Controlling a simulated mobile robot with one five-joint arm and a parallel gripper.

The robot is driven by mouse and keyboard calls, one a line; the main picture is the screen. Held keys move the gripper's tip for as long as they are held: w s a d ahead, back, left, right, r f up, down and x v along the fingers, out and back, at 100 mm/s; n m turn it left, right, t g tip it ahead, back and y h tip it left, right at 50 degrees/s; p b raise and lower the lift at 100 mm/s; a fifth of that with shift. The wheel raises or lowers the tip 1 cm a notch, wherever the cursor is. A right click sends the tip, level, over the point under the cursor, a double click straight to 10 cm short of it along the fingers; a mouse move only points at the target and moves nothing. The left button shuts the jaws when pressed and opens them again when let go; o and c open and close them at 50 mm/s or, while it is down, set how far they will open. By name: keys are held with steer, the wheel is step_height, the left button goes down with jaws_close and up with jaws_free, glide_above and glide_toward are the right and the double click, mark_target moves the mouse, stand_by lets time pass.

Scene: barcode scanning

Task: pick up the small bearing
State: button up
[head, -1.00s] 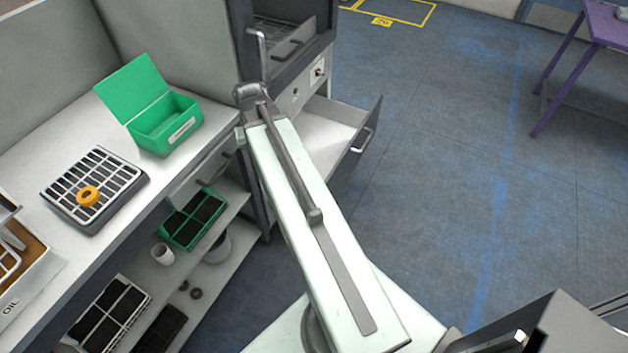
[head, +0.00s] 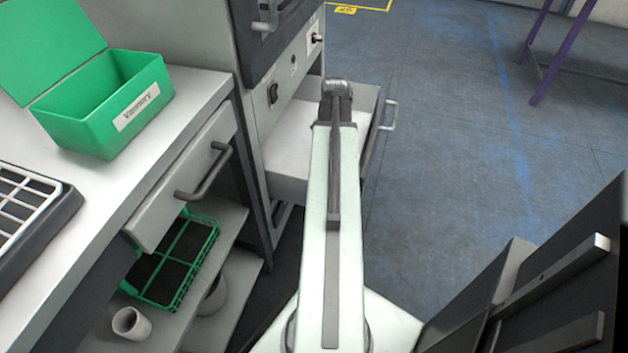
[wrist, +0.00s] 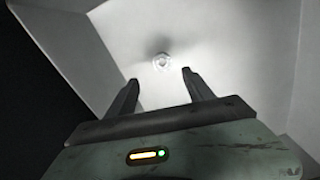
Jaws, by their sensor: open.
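A small pale metallic ring-like piece, apparently the small bearing (wrist: 162,62), lies on the white floor of an open drawer in the wrist view. My gripper (wrist: 160,77) is open and empty, with its two dark fingers pointing toward the bearing. The bearing sits just beyond the fingertips and between their lines, apart from both. In the head view my arm reaches over the open drawer (head: 287,176) of the grey cabinet. The bearing and my fingers are hidden there behind the arm.
The drawer walls (wrist: 62,45) rise around the bearing. To the left, a worktop (head: 170,135) carries an open green box (head: 95,105) and a wire-topped tray (head: 40,215). Below are a green crate (head: 205,240) and a white cup (head: 130,323).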

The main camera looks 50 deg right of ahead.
steer(key=shift+w+d+f, duration=0.1)
steer(key=shift+d+f, duration=0.1)
steer(key=shift+f, duration=0.05)
steer(key=f+b, duration=0.7)
steer(key=f, duration=0.1)
steer(key=shift+w+a+b, duration=0.15)
steer(key=shift+a+b, duration=0.2)
steer(key=shift+b, duration=0.05)
steer(key=shift+r, duration=0.2)
jaws_close()
